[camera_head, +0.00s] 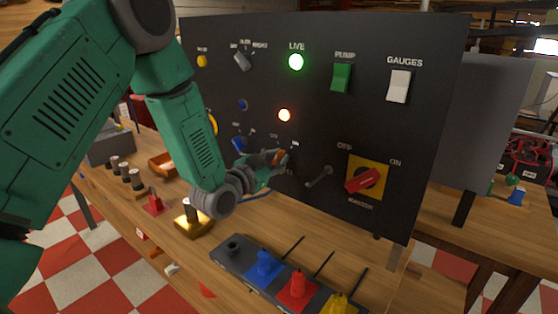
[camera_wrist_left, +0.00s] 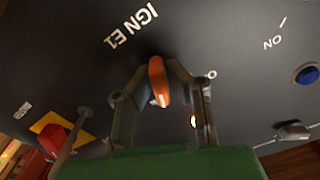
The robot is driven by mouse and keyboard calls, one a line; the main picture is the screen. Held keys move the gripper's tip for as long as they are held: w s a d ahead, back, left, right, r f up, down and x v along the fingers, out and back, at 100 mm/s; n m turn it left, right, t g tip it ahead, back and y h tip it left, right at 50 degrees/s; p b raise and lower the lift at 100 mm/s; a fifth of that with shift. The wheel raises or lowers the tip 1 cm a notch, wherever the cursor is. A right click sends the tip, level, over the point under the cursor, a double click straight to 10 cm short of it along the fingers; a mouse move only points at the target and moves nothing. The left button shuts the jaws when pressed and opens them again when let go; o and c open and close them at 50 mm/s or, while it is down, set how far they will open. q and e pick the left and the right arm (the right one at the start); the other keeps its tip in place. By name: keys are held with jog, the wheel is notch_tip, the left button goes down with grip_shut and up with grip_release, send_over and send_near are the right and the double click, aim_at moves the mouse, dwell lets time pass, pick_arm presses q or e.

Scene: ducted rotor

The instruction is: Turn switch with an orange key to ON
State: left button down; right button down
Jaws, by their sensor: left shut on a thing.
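The orange key (camera_head: 281,156) sits low on the black panel, under small labels, one of which reads ON. My left gripper (camera_head: 274,161) reaches it from the left and is shut on it. In the left wrist view the orange key (camera_wrist_left: 157,80) stands out between the two fingers (camera_wrist_left: 159,88), near the label IGN E1. The fingers partly cover the switch base, so I cannot tell its exact setting. My right gripper does not show.
The black panel (camera_head: 225,85) holds a lit green LIVE lamp (camera_head: 296,62), an orange-lit lamp (camera_head: 285,115), and green and white rockers. A grey lever (camera_head: 320,177) and a red rotary switch (camera_head: 363,180) on a yellow plate lie right of the key. Coloured levers (camera_head: 297,287) stand in front.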

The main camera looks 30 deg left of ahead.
pick_arm(q)
jog(key=shift+s+f+m+b, duration=0.1)
jog(key=shift+f+m+b, duration=0.1)
jog(key=shift+m, duration=0.6)
jog(key=shift+s+f+m+b, duration=0.1)
jog(key=shift+f+m+b, duration=0.1)
jog(key=shift+m, duration=0.6)
jog(key=c, duration=1.6)
grip_release()
jog(key=shift+c, duration=0.2)
jog(key=shift+o, duration=0.2)
jog(key=shift+w+r, duration=0.1)
jog(key=shift+w, duration=0.05)
jog(key=shift+a+r, duration=0.1)
jog(key=s+a, duration=0.1)
jog(key=s, duration=1.1)
